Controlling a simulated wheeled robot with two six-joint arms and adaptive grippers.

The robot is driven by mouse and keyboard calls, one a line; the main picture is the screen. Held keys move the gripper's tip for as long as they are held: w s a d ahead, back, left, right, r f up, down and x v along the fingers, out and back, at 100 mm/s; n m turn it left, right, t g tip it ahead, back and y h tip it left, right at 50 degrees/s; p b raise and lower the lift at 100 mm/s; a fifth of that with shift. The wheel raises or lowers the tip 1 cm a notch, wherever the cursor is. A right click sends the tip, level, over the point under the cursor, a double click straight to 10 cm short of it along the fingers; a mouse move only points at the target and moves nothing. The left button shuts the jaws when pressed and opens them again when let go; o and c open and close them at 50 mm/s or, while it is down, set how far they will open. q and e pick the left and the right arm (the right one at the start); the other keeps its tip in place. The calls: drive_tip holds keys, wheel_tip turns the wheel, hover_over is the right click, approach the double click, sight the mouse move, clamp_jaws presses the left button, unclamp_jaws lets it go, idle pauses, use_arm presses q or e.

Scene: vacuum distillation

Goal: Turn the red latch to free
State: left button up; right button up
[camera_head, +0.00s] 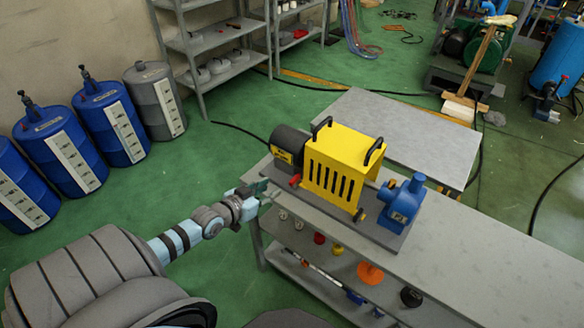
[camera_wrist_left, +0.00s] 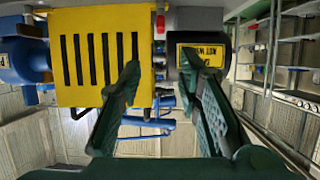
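The red latch (camera_head: 294,181) sits at the lower left end of the yellow slotted guard (camera_head: 335,165), beside the dark motor (camera_head: 287,146). In the left wrist view, which looks upside down, the red latch (camera_wrist_left: 160,22) shows small between the yellow guard (camera_wrist_left: 100,60) and the motor with its yellow label (camera_wrist_left: 203,55). My left gripper (camera_head: 268,192) is just left of the latch in the head view. Its two green fingers (camera_wrist_left: 160,75) are spread apart with nothing between them, and the latch lies beyond their tips. My right gripper is not in view.
A blue pump (camera_head: 403,200) stands right of the guard on the same base. The grey workbench (camera_head: 480,250) is bare to the right, with small parts on its lower shelf. Blue drums (camera_head: 110,125) and metal shelving (camera_head: 210,45) stand to the left and back.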

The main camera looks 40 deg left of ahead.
use_arm(q)
drive_tip(key=b, duration=0.4)
approach(294, 179)
drive_tip(key=b+x, duration=0.4)
drive_tip(key=x, duration=0.4)
drive_tip(key=shift+w+a+f, duration=0.1)
drive_tip(key=shift+w+f, duration=0.15)
drive_tip(key=shift+w, duration=0.35)
drive_tip(key=shift+r, duration=0.1)
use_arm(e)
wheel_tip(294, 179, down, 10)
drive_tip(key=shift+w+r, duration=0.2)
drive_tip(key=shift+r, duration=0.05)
use_arm(q)
drive_tip(key=shift+c, duration=0.6)
clamp_jaws()
